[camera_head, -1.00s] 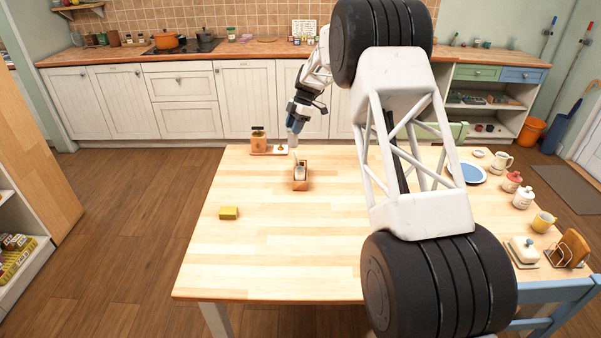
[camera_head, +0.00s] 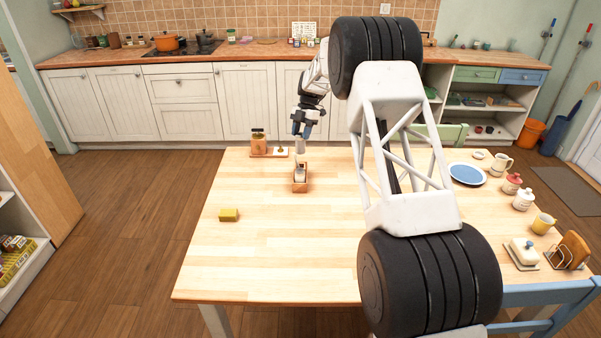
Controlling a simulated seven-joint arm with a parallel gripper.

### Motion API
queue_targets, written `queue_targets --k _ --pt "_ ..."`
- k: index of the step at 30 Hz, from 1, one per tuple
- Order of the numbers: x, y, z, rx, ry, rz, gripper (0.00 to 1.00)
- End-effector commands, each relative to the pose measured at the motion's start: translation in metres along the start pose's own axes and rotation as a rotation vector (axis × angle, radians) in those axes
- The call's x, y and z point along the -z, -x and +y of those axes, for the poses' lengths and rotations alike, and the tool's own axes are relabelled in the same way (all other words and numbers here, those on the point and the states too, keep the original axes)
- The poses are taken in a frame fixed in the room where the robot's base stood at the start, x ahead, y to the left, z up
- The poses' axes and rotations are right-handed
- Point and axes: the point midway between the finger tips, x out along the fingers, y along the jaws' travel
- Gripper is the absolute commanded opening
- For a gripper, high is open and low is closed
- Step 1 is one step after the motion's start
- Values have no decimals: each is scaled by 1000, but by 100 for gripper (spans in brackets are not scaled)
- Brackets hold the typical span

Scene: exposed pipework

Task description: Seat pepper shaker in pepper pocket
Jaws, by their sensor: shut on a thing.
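My gripper (camera_head: 302,132) points down above the far end of a small wooden caddy (camera_head: 300,188) on the table. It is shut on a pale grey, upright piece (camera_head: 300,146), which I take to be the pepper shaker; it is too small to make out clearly. The piece hangs just above or at the caddy's far side; I cannot tell whether it touches. A whitish thing with a dark top (camera_head: 300,172) stands in the caddy. The pockets inside the caddy are too small to tell apart.
A wooden stand (camera_head: 270,153) with a brown jar (camera_head: 258,141) is at the table's far edge, left of the gripper. A blue plate (camera_head: 467,173) and crockery line the right side. The table's middle front is clear.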

Motion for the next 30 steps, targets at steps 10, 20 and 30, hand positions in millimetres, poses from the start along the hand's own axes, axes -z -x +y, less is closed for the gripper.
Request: queue_targets --k 10,20,30 --pt "-13 -31 0 1 -2 2 16" --pt "-24 -58 0 0 -1 0 16" --pt "-24 -60 0 0 -1 1 16"
